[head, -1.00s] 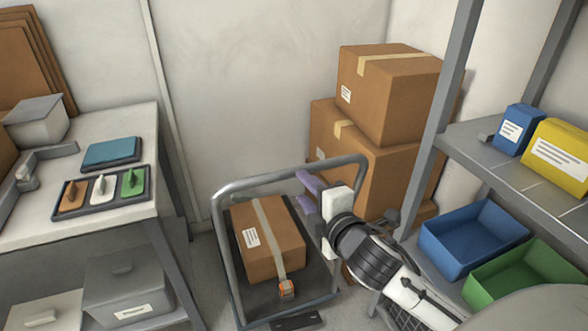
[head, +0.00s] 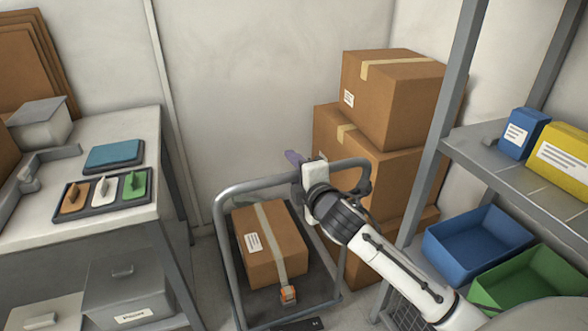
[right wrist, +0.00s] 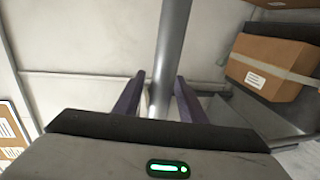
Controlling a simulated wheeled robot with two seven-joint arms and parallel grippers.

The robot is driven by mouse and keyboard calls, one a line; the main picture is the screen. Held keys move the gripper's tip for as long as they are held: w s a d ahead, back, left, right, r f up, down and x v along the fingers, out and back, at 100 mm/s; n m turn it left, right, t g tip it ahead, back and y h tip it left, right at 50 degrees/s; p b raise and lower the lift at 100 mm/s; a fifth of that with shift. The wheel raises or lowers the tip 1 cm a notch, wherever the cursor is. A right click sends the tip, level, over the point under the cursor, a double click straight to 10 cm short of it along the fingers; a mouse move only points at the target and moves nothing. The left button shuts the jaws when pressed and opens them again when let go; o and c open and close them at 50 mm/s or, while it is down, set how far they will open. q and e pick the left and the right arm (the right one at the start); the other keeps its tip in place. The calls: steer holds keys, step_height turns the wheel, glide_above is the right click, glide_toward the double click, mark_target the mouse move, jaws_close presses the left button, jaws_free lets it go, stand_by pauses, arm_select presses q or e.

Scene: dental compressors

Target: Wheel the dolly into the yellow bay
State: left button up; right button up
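The dolly (head: 225,262) is a grey cart with a tall tubular handle (head: 250,186) and a dark deck. A taped cardboard box (head: 270,246) rides on it. My right gripper (head: 297,164) is at the right part of the handle's top bar; one purple finger shows beyond it. In the right wrist view the purple fingers of my right gripper (right wrist: 158,95) are apart, with the grey handle bar (right wrist: 171,45) between them and small gaps on both sides. The dolly's box (right wrist: 268,68) shows at the right there. My left gripper and the yellow bay are not in view.
Stacked cardboard boxes (head: 390,100) stand behind the dolly on the right. A shelf rack (head: 520,180) with blue and green bins is close on the right, near my arm. A workbench (head: 105,221) bounds the left. The wall is close behind.

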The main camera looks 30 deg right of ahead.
steer(key=shift+c, duration=0.3)
jaws_close()
stand_by(1.1)
